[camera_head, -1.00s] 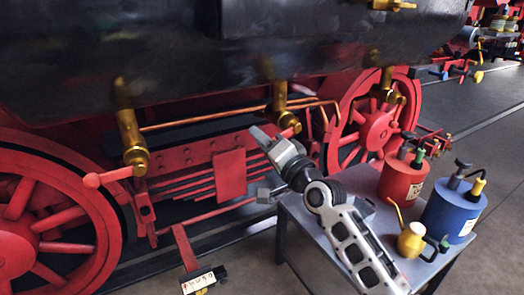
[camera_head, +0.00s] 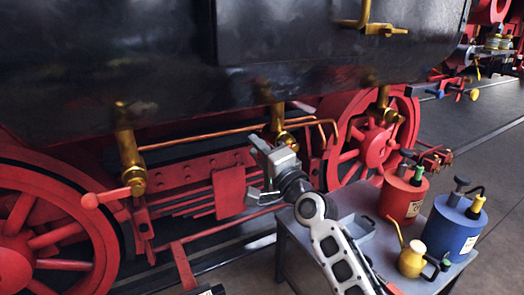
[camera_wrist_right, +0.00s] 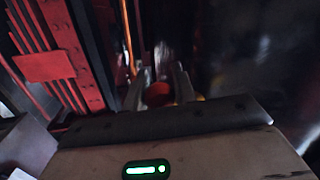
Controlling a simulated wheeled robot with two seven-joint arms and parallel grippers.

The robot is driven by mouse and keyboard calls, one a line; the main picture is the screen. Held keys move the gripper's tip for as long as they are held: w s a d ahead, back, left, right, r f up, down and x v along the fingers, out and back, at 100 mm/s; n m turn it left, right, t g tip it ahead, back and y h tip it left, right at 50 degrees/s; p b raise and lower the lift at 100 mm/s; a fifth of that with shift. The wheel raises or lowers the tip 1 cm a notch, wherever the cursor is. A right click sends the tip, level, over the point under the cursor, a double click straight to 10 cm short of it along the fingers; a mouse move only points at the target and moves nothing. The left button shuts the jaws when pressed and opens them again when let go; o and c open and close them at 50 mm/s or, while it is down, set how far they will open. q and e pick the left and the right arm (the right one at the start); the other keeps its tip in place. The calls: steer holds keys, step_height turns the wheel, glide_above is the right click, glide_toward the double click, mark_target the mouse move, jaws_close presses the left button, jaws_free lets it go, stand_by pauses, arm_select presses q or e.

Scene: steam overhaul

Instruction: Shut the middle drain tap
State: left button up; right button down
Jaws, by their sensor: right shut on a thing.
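The middle drain tap (camera_head: 277,118) is a brass tap hanging on a pipe under the black boiler cladding. My right gripper (camera_head: 262,146) is in front of its lower part and hides much of it in the head view. In the right wrist view, a rounded red-orange end, which looks like the tap's handle (camera_wrist_right: 158,94), sits between the two fingers of the gripper (camera_wrist_right: 162,88). The gripper is shut on it. The handle's angle is hard to tell, as that view is dark. My left gripper is not in view.
The left drain tap (camera_head: 131,165) has a red handle (camera_head: 108,196) pointing left. A right tap (camera_head: 384,105) is by the far red wheel. A grey table (camera_head: 432,272) at right carries a red can (camera_head: 402,198), a blue can (camera_head: 452,228) and a yellow oiler (camera_head: 411,262).

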steer(key=shift+r, duration=0.2)
steer(key=c, duration=1.1)
jaws_free()
steer(key=shift+f, duration=0.1)
steer(key=shift+c, duration=0.2)
steer(key=b+v, duration=0.1)
steer(key=v, duration=1.5)
steer(key=shift+f, duration=0.1)
